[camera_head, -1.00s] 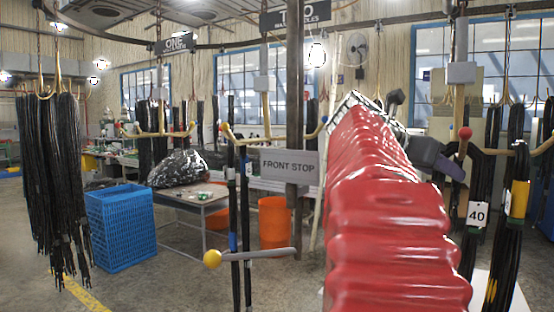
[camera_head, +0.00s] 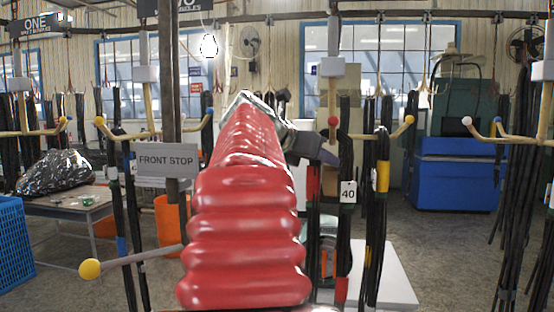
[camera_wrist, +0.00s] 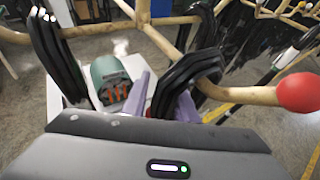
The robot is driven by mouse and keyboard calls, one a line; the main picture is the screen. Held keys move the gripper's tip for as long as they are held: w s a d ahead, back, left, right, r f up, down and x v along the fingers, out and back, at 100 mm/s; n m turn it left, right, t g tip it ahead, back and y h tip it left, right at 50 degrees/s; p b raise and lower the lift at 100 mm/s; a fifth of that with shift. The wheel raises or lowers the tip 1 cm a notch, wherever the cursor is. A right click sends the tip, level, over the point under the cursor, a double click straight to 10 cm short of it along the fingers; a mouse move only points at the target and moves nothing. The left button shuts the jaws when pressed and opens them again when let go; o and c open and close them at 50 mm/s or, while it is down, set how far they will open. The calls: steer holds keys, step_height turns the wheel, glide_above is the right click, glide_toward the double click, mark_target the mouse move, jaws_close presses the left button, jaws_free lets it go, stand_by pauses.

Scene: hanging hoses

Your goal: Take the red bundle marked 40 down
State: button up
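The bundle marked 40 (camera_head: 345,225) hangs upright among black hoses right of my arm, with a white "40" tag and a red band low on it. The red ball of the hook (camera_head: 332,121) shows above it, and also in the wrist view (camera_wrist: 300,93). My gripper (camera_wrist: 162,102) has its two purple fingers apart. A looped black hose bundle (camera_wrist: 185,72) on the wooden hook lies at and between the fingers; I cannot tell whether it touches them. Its tag is not visible there. In the head view my red-sleeved arm partly hides the gripper.
A bundle with a yellow band (camera_head: 383,177) hangs close to the right. A hose with a red band (camera_head: 313,183) hangs close to the left. A yellow-ended bar (camera_head: 90,269) and the FRONT STOP sign (camera_head: 167,160) stand left. A blue bin (camera_head: 455,175) is behind.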

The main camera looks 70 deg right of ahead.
jaws_close()
stand_by(0.8)
stand_by(1.5)
stand_by(0.6)
